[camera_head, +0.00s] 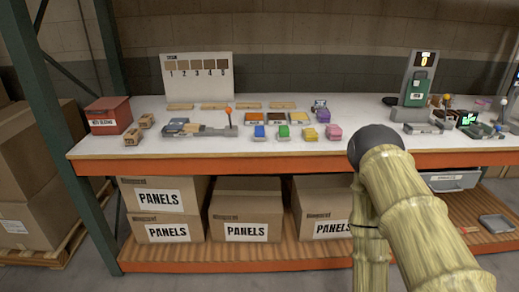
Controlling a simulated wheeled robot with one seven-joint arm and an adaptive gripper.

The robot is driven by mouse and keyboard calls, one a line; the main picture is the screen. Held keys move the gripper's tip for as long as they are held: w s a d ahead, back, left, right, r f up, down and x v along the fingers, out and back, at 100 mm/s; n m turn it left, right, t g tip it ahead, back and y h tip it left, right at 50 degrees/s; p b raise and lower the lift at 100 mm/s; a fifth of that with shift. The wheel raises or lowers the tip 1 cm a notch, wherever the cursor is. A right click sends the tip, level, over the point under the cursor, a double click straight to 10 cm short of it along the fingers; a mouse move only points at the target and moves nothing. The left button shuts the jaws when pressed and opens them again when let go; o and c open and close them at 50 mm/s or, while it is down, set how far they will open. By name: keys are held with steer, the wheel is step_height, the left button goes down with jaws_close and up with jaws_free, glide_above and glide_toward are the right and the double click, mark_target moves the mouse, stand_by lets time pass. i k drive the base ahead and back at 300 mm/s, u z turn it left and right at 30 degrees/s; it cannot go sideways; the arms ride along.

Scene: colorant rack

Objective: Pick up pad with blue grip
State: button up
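The pad with the blue grip (259,132) sits on the white worktop near its front edge, left of the middle of the bench. It is the leftmost of a front row of similar pads. A pad with a green grip (283,131) stands just right of it, then one with a yellow grip (310,134) and one with a pink grip (333,132). Nothing covers the blue one. My arm is in the right part of the picture, right of the pads, but my gripper is not in view.
Small labelled colour trays (277,119) lie behind the pads. A grey fixture with an orange-tipped lever (229,116) stands to their left. A numbered board (197,78) stands at the back. A red box (108,115) is far left. A green post (52,110) rises at the left.

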mark_target(258, 135)
steer(key=z, duration=0.6)
steer(key=k, duration=0.15)
steer(key=u, duration=1.55)
steer(key=i, duration=1.4)
steer(key=z, duration=0.55)
